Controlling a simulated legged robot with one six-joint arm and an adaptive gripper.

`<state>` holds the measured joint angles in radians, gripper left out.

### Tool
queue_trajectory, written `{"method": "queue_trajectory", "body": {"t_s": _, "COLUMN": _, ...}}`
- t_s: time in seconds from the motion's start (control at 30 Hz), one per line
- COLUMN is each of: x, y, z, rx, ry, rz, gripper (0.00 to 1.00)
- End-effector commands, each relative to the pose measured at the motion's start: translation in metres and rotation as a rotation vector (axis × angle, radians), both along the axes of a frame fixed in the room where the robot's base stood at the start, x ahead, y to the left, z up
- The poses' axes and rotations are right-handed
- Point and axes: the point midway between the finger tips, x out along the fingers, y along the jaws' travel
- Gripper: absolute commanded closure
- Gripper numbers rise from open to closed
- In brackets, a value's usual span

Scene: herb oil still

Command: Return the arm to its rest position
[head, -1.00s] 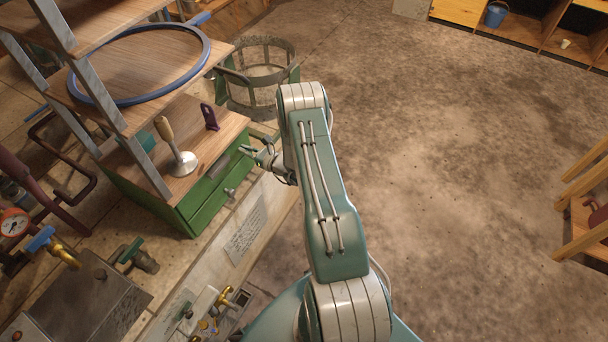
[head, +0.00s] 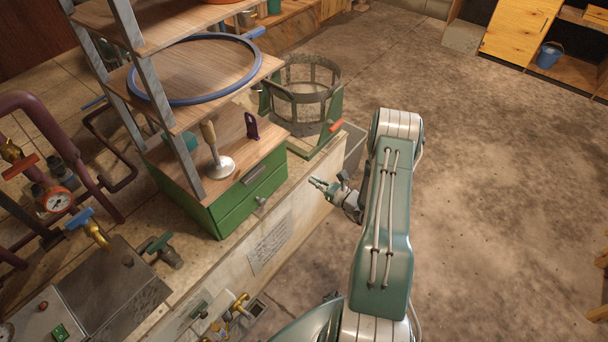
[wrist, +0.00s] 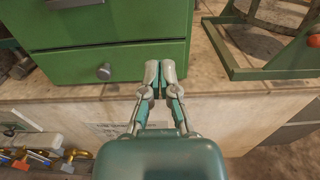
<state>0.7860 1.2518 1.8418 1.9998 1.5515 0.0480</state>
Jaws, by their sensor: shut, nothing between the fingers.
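My gripper (head: 322,186) is shut and empty in the head view, out in front of the counter's face and to the right of the green drawer cabinet (head: 262,200). In the wrist view my gripper (wrist: 159,72) shows with its fingertips together, pointing at the counter. Beyond the fingertips is the green cabinet's lower drawer (wrist: 75,66), with a round grey knob (wrist: 103,72). The fingers appear apart from the drawer and the counter.
A metal basket ring on a green stand (head: 337,112) is at the counter's far end. A shelf with a blue hoop (head: 262,62) rises above the cabinet. Brass taps (head: 238,304) stick out from the counter front. Open floor (head: 500,190) lies to the right.

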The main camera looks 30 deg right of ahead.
Motion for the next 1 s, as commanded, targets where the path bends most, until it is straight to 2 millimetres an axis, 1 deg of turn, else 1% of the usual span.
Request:
{"method": "queue_trajectory", "body": {"t_s": 0.1, "x": -0.004, "y": 0.000, "z": 0.001, "rx": -0.001, "ry": 0.000, "rz": 0.000, "gripper": 1.00}}
{"method": "queue_trajectory", "body": {"t_s": 0.27, "x": -0.004, "y": 0.000, "z": 0.001, "rx": -0.002, "ry": -0.001, "rz": 0.002, "gripper": 1.00}}
{"method": "queue_trajectory", "body": {"t_s": 0.37, "x": 0.000, "y": 0.004, "z": 0.011, "rx": -0.017, "ry": -0.007, "rz": 0.033, "gripper": 1.00}}
{"method": "queue_trajectory", "body": {"t_s": 0.47, "x": 0.008, "y": 0.022, "z": 0.038, "rx": -0.067, "ry": -0.019, "rz": 0.129, "gripper": 1.00}}
{"method": "queue_trajectory", "body": {"t_s": 0.6, "x": 0.016, "y": 0.061, "z": 0.089, "rx": -0.177, "ry": -0.041, "rz": 0.320, "gripper": 1.00}}
{"method": "queue_trajectory", "body": {"t_s": 0.67, "x": 0.015, "y": 0.079, "z": 0.109, "rx": -0.229, "ry": -0.049, "rz": 0.402, "gripper": 1.00}}
{"method": "queue_trajectory", "body": {"t_s": 0.7, "x": 0.014, "y": 0.090, "z": 0.122, "rx": -0.266, "ry": -0.055, "rz": 0.455, "gripper": 1.00}}
{"method": "queue_trajectory", "body": {"t_s": 0.8, "x": 0.007, "y": 0.118, "z": 0.152, "rx": -0.362, "ry": -0.070, "rz": 0.586, "gripper": 1.00}}
{"method": "queue_trajectory", "body": {"t_s": 0.87, "x": 0.001, "y": 0.134, "z": 0.169, "rx": -0.421, "ry": -0.080, "rz": 0.661, "gripper": 1.00}}
{"method": "queue_trajectory", "body": {"t_s": 1.0, "x": -0.017, "y": 0.168, "z": 0.204, "rx": -0.572, "ry": -0.103, "rz": 0.828, "gripper": 1.00}}
